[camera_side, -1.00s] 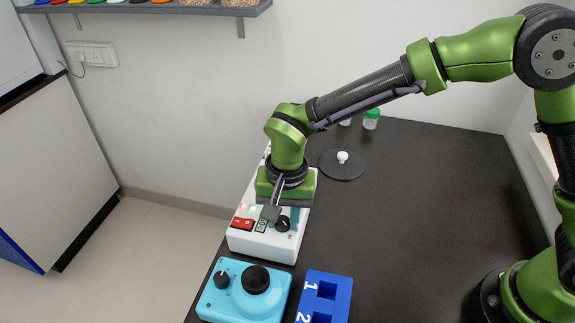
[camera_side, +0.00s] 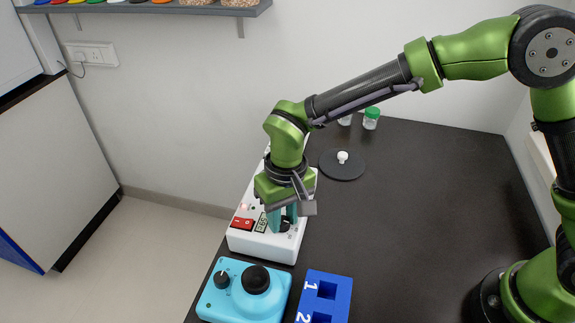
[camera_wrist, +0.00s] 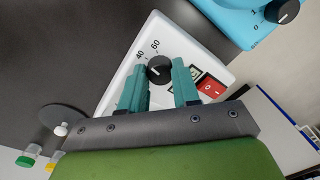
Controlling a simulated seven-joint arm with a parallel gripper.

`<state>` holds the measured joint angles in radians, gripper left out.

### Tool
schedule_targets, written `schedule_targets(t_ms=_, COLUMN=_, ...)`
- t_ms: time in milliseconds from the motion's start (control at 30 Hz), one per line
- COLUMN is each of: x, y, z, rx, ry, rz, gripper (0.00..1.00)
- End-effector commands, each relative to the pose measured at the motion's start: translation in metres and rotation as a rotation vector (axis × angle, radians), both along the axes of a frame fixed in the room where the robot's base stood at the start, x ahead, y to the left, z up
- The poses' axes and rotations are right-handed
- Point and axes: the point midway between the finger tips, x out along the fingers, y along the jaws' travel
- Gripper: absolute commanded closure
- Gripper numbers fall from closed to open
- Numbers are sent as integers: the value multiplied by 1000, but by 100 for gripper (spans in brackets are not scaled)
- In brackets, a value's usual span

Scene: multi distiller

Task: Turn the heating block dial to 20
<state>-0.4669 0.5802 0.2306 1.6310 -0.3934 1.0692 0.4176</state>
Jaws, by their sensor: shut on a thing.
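The white heating block (camera_side: 262,243) stands at the table's left edge, with a black dial (camera_side: 284,226) on its sloped front. In the wrist view the dial (camera_wrist: 159,70) has a white pointer line, and the marks 40 and 60 show on the panel; other marks are hidden. My gripper (camera_side: 283,220) points down over the block, its teal fingers on either side of the dial and shut on it. The fingers also show in the wrist view (camera_wrist: 160,84). A small display (camera_side: 262,223) is beside the dial; its digits are too small to read surely.
A red switch (camera_side: 242,223) is left of the display. A light-blue device (camera_side: 240,308) with black knobs and a blue block (camera_side: 327,292) with numbered slots stand in front. A dark disc (camera_side: 342,170) and small vials (camera_side: 371,118) are behind.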

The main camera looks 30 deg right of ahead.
Motion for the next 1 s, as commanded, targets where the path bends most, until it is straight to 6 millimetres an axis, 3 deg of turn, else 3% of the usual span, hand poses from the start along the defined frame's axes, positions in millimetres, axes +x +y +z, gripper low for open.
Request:
schedule_targets(t_ms=700, x=2, y=0, z=2, rx=1, ry=-2, rz=666, gripper=100)
schedule_targets(t_ms=1000, x=2, y=1, z=2, rx=1, ry=-2, rz=866, gripper=100)
